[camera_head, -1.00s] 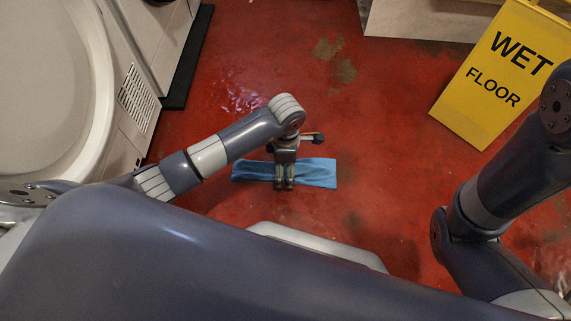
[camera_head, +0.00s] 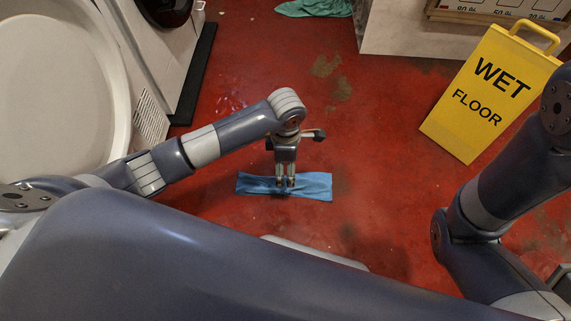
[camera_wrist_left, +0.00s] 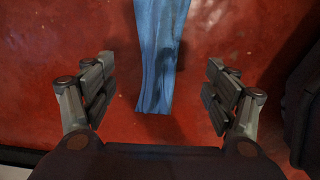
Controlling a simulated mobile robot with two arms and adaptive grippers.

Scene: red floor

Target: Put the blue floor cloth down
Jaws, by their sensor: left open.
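The blue floor cloth (camera_head: 316,187) lies spread as a long strip on the red floor in the head view. In the left wrist view the cloth (camera_wrist_left: 156,55) runs from the top edge down to between the fingers. My left gripper (camera_head: 285,183) points down over the middle of the cloth in the head view. In the left wrist view this gripper (camera_wrist_left: 158,92) is wide open, with clear gaps between both fingers and the cloth. My right arm shows at the right of the head view, but its gripper is out of view.
A yellow wet floor sign (camera_head: 487,95) stands at the right. White machines (camera_head: 75,85) line the left side. A teal cloth (camera_head: 315,8) lies at the top, beside a pale block (camera_head: 410,30). The red floor around the blue cloth is clear.

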